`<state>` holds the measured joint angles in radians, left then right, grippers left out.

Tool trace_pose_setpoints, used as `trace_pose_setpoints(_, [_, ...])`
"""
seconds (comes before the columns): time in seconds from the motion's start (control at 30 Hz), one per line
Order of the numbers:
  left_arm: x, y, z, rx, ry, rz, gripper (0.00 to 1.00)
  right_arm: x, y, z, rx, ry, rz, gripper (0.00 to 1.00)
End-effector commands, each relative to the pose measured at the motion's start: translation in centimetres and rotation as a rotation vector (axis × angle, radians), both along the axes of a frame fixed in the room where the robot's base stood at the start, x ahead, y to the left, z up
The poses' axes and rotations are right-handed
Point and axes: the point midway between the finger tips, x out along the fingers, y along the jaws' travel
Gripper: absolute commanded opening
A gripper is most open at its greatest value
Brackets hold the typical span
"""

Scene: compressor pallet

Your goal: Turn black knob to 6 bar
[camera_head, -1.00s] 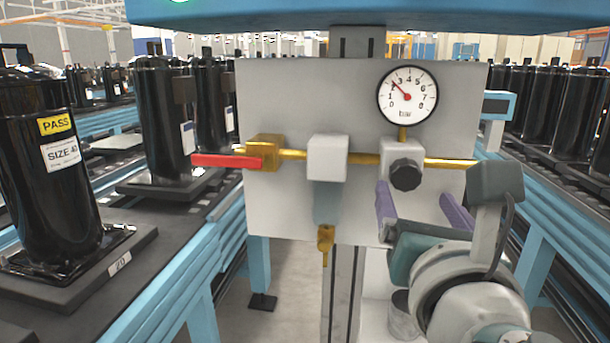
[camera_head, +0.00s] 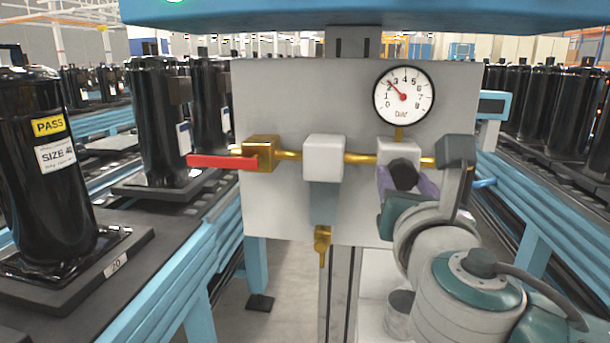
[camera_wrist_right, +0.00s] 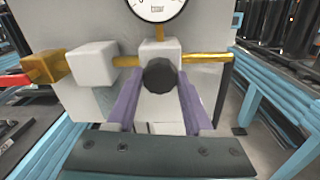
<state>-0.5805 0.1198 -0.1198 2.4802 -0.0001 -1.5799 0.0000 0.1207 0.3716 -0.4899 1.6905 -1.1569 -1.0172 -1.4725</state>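The black knob (camera_head: 404,173) sits on the front of a pale regulator block (camera_head: 398,149) on the grey panel. It also shows in the wrist view (camera_wrist_right: 160,75). The round white gauge (camera_head: 403,96) above has its red needle between 2 and 3. My right gripper (camera_head: 405,183) is at the knob, with its purple fingers (camera_wrist_right: 161,94) open, one on each side of the knob. The wrist view seems to show narrow gaps between fingers and knob; contact cannot be told. My left gripper is not in view.
A brass pipe (camera_head: 360,157) crosses the panel (camera_head: 275,100), with a red lever (camera_head: 222,161) at left and a second pale block (camera_head: 324,157). Black compressors (camera_head: 40,165) stand on conveyors on both sides. A blue beam (camera_head: 370,12) runs overhead.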

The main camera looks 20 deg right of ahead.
Motion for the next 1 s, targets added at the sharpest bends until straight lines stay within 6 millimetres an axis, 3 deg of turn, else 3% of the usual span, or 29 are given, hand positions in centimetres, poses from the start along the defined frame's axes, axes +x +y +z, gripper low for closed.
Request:
trace_pose_setpoints(0.07, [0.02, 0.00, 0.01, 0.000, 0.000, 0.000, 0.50, -0.02, 0.00, -0.01, 0.000, 0.000, 0.000, 0.39])
trace_pose_setpoints(0.4, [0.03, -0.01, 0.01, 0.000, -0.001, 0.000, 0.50, -0.02, 0.01, -0.02, 0.000, 0.000, 0.000, 0.01])
trace_pose_setpoints(0.73, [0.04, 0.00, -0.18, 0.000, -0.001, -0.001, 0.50, -0.03, 0.01, -0.09, 0.028, -0.016, -0.001, 0.00])
trace_pose_setpoints(1.0, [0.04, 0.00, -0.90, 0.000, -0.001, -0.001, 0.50, -0.02, 0.03, -0.19, 0.160, -0.098, -0.001, 0.00])
